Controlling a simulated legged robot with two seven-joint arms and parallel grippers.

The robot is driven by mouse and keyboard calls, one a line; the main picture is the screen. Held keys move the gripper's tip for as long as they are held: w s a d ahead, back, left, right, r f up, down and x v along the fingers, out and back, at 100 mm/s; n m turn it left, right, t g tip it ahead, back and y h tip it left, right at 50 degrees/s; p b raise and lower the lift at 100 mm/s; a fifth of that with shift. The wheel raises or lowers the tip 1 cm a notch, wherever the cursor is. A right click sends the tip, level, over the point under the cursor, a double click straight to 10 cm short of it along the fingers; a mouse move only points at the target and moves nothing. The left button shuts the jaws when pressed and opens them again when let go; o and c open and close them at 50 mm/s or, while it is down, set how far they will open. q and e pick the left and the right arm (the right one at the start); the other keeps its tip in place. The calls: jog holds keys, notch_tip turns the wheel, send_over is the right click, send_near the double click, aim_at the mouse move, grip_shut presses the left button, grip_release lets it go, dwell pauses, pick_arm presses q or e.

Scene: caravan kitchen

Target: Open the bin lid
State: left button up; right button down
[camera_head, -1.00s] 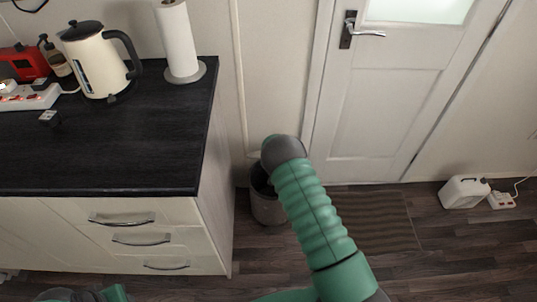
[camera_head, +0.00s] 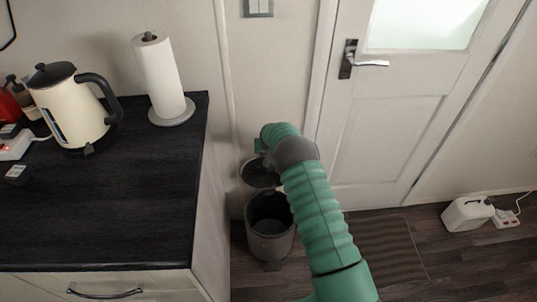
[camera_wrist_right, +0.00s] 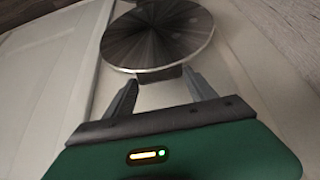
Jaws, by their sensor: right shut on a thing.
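The grey round bin (camera_head: 269,228) stands on the floor beside the counter's right end, and its dark inside shows. Its round lid (camera_head: 260,173) is raised at the back of the bin, towards the wall. My right arm reaches down over the bin's right side and hides part of it. In the right wrist view the lid is a shiny dark disc (camera_wrist_right: 160,35) with a small dark tab (camera_wrist_right: 155,74) at its edge. My right gripper (camera_wrist_right: 162,80) has its fingers either side of this tab, shut on it. My left gripper is not in view.
The black counter (camera_head: 110,215) with a kettle (camera_head: 75,110) and paper towel roll (camera_head: 160,78) is left of the bin. A white door (camera_head: 385,140) is behind to the right.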

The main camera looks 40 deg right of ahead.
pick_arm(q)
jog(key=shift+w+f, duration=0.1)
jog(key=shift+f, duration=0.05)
pick_arm(e)
jog(key=shift+w+d+r, duration=0.15)
jog(key=shift+w+d, duration=0.1)
jog(key=shift+w, duration=0.15)
jog(key=c, duration=0.6)
grip_release()
jog(key=shift+d, duration=0.1)
jog(key=o, duration=0.3)
jog(key=shift+w+d+f, duration=0.15)
jog(key=shift+w+f, duration=0.15)
jog(key=shift+f, duration=0.25)
jog(key=shift+o, duration=0.2)
jog(key=shift+s+r, duration=0.25)
jog(key=shift+r, duration=0.15)
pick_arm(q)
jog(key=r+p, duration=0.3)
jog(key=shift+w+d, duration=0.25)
pick_arm(e)
jog(key=v, duration=1.6)
jog(key=shift+s, duration=0.2)
